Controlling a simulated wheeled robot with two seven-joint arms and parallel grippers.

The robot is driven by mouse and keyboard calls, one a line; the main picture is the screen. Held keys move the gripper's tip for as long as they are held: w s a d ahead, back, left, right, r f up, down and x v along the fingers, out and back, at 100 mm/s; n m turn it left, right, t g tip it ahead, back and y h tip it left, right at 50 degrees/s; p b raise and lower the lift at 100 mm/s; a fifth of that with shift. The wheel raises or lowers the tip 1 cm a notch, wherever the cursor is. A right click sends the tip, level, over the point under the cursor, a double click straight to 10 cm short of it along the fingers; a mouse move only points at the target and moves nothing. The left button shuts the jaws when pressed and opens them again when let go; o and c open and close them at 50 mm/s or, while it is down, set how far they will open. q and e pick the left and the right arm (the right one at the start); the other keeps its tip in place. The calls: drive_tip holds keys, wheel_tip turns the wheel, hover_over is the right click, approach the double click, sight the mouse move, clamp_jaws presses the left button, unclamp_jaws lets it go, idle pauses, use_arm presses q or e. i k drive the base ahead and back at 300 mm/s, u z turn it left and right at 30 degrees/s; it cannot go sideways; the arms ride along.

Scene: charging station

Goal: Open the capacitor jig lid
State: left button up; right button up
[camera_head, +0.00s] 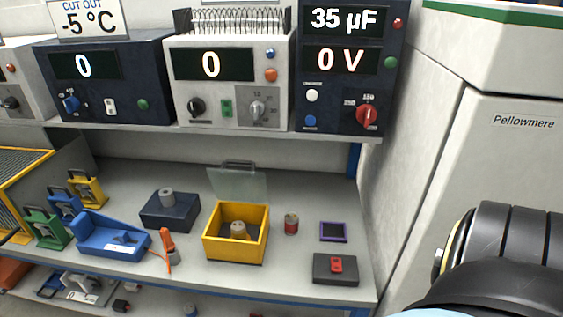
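The capacitor jig appears to be the yellow open-topped box (219,246) on the bench shelf, with a beige cylindrical piece (239,229) inside. Its clear lid (237,186), with a dark handle at the top, stands raised at the back edge of the box, so the box is open from above. A small red and tan can (291,223) stands just right of the box, apart from it. A dark arm part of mine fills the lower right corner. Neither gripper shows in the head view.
Left of the box are a dark block with a grey cylinder (167,196), a blue fixture (112,238) and an orange tool (170,250). A purple-framed pad (333,231) and a grey box with a red switch (336,268) are right. Instruments (228,82) stand on the shelf above.

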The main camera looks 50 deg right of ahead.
sight(228, 161)
drive_tip(key=u, duration=1.1)
drive_tip(key=k, duration=0.15)
drive_tip(key=z, duration=2.2)
